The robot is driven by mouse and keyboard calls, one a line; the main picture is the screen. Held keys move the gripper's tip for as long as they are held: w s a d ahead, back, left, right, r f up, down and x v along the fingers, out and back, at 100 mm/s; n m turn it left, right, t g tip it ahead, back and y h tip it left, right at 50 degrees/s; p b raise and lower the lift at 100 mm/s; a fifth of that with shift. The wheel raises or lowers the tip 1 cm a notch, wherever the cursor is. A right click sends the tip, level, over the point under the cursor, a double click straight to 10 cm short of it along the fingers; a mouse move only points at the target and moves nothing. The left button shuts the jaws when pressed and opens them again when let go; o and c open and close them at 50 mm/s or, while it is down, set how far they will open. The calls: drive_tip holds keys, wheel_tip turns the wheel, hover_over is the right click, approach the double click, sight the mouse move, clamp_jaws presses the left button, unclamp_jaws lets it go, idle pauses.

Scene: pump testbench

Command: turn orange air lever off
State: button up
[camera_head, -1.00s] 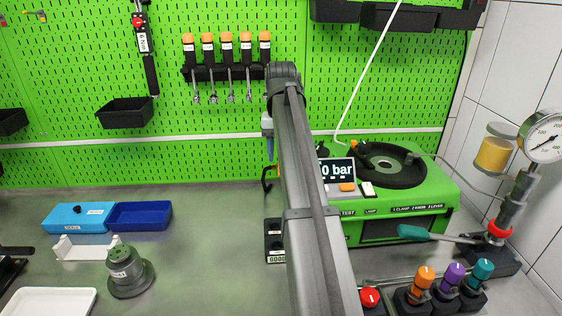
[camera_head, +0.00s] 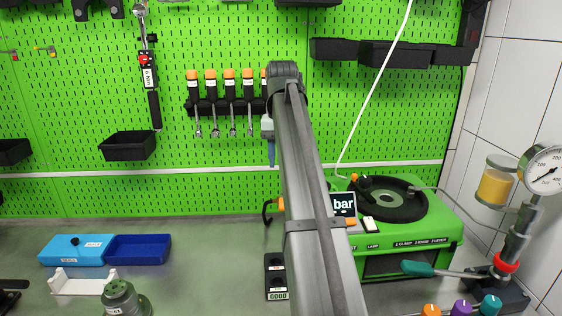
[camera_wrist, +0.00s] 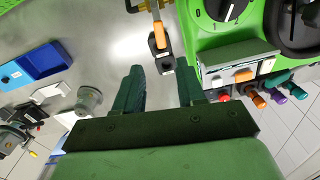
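My gripper (camera_wrist: 160,75) is open, its two dark green fingers apart with nothing between them. In the head view my own arm hides it. In the wrist view an orange lever-like bar (camera_wrist: 162,35) on a black block lies just beyond the fingertips, in line with the gap. An orange part (camera_head: 281,204) also shows beside my arm in the head view. Another orange item, a knob (camera_head: 430,310), is cut by the head view's bottom edge and shows in the wrist view (camera_wrist: 258,101). I cannot tell for sure which is the air lever.
A green test unit (camera_head: 405,262) stands right, its display (camera_head: 343,204) partly hidden by my arm. A teal-handled pump lever (camera_head: 418,268) and gauge (camera_head: 543,170) are further right. Purple (camera_wrist: 278,97) and teal (camera_wrist: 299,91) knobs adjoin the orange one. Blue boxes (camera_head: 138,249) lie left.

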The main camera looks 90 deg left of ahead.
drive_tip(key=shift+n, duration=0.8)
drive_tip(key=s, duration=0.3)
drive_tip(key=s+d+f, duration=0.1)
drive_tip(key=s, duration=0.7)
drive_tip(key=shift+d+f, duration=0.3)
drive_tip(key=shift+f, duration=0.1)
clamp_jaws()
drive_tip(key=s+d+f+m+t+y, duration=0.1)
drive_tip(key=s+d+f+m+t, duration=0.2)
drive_tip(key=s+d+f+m, duration=0.4)
drive_tip(key=w+a+r+m+t+y, duration=0.2)
drive_tip(key=w+a+m, duration=0.1)
drive_tip(key=m, duration=1.3)
drive_tip(key=w+a+r+m+t+y, duration=0.1)
drive_tip(key=w+a+r+m, duration=0.1)
drive_tip(key=m, duration=1.4)
drive_tip(key=w+a+f, duration=0.2)
drive_tip(key=w+f, duration=0.5)
drive_tip(key=w, duration=0.2)
drive_tip(key=shift+w+a+f, duration=0.25)
drive_tip(key=shift+a+f, duration=0.05)
drive_tip(key=shift+a, duration=0.05)
